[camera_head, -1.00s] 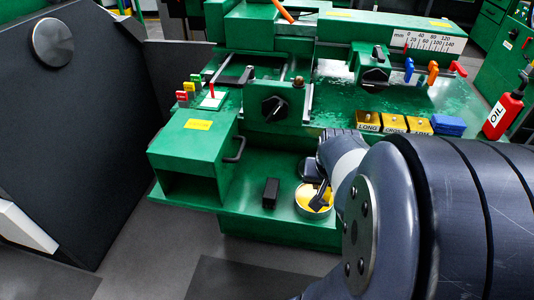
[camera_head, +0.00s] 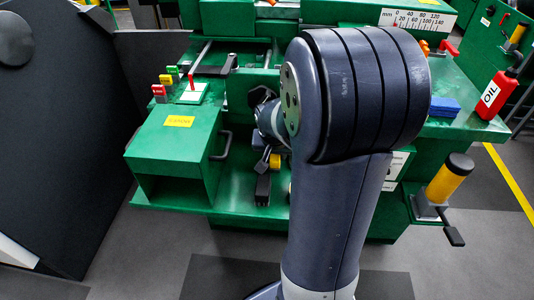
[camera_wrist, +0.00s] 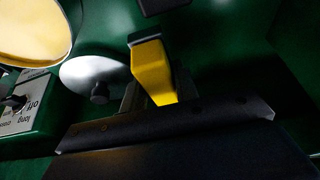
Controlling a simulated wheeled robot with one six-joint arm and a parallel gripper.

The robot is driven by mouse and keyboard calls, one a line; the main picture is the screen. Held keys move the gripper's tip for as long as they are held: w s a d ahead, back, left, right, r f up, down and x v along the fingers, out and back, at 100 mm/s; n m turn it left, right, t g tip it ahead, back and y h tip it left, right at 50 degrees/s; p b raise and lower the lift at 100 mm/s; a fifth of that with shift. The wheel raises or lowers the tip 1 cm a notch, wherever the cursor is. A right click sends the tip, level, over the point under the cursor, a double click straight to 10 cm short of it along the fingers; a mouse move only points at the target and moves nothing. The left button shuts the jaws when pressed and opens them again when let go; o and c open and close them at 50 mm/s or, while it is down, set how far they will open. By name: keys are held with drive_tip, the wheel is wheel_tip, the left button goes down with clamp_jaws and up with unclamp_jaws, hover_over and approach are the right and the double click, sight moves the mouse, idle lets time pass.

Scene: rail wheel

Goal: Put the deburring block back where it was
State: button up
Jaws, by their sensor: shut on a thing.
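The yellow block, which I take to be the deburring block, (camera_wrist: 153,72) is between the fingers of my gripper (camera_wrist: 155,92) in the wrist view. My gripper is shut on it, over the green lower shelf. In the head view the yellow block (camera_head: 274,160) shows as a small patch beside my wrist, right behind a black block (camera_head: 262,188) on the shelf. My arm hides much of the gripper there. I cannot tell whether the held block touches the shelf.
A round yellow-filled dish (camera_wrist: 35,25), a pale disc with a black knob (camera_wrist: 92,75) and a labelled switch box (camera_wrist: 25,105) lie to the left in the wrist view. A green box with a handle (camera_head: 180,140) borders the shelf. A blue block (camera_head: 445,106) and oil bottle (camera_head: 492,96) stand right.

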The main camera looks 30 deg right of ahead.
drive_tip(key=shift+w+a+f+b, duration=0.2)
drive_tip(key=shift+w+f, duration=0.4)
drive_tip(key=shift+w, duration=0.2)
drive_tip(key=shift+w+a+f+b, duration=0.1)
drive_tip(key=shift+w+a+f, duration=0.1)
drive_tip(key=shift+w+f, duration=0.5)
drive_tip(key=shift+r, duration=0.1)
drive_tip(key=shift+f, duration=0.25)
drive_tip(key=o, duration=0.9)
drive_tip(key=shift+r, duration=0.1)
drive_tip(key=shift+r, duration=0.15)
